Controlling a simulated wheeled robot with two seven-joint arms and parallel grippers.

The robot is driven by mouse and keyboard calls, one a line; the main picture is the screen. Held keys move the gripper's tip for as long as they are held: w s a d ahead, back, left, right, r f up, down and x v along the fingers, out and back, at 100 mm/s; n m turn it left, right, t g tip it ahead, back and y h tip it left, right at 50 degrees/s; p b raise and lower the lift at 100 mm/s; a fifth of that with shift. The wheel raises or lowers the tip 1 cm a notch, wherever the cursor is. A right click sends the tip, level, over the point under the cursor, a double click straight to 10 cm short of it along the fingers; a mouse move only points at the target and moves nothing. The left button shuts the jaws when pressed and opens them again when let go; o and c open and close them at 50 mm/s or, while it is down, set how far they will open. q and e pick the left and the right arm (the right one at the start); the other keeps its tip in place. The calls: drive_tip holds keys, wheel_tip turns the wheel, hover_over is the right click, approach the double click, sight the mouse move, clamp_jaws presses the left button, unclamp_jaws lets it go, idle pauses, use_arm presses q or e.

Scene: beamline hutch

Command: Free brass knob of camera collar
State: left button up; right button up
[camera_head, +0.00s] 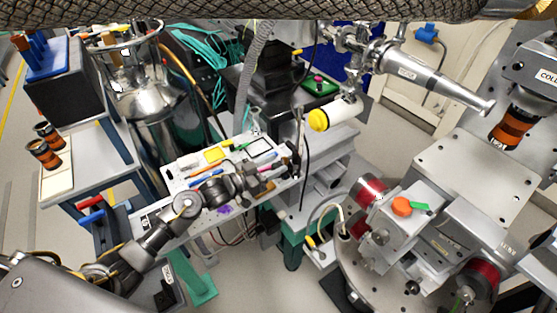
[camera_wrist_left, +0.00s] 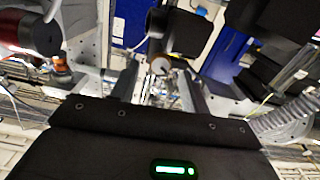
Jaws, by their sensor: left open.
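My left gripper (camera_head: 287,166) reaches in from the left over the tool tray in the head view. In the left wrist view its two grey fingers (camera_wrist_left: 160,95) stand apart, with nothing gripped between them. Beyond and between the fingertips, a small round tan-brass end (camera_wrist_left: 160,66) shows under a black body (camera_wrist_left: 180,35). It may be the collar's knob, but the blur leaves this unsure. In the head view a black instrument with orange-brown rings (camera_head: 512,128) hangs at the right edge below a label starting "COLL". No brass knob can be told there. My right gripper is not in view.
A white tray (camera_head: 178,180) of small tools lies below my left arm. A white cylinder with a yellow end (camera_head: 320,120) juts out near my gripper. A stage with red-banded cylinders (camera_head: 368,190) stands at right. A steel vessel (camera_head: 150,95) stands behind at left.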

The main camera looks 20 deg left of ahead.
use_arm(q)
drive_tip(key=shift+x, duration=0.9)
drive_tip(key=c, duration=1)
drive_tip(key=shift+r+n+p, duration=0.2)
drive_tip(key=shift+n+p, duration=0.6)
drive_tip(key=shift+p, duration=0.05)
drive_tip(key=shift+w+n+p, duration=0.1)
drive_tip(key=shift+n+p, duration=0.65)
drive_tip(key=shift+n, duration=0.35)
drive_tip(key=shift+a+f+n+p, duration=0.1)
drive_tip(key=shift+n+p, duration=0.75)
drive_tip(key=shift+n, duration=0.55)
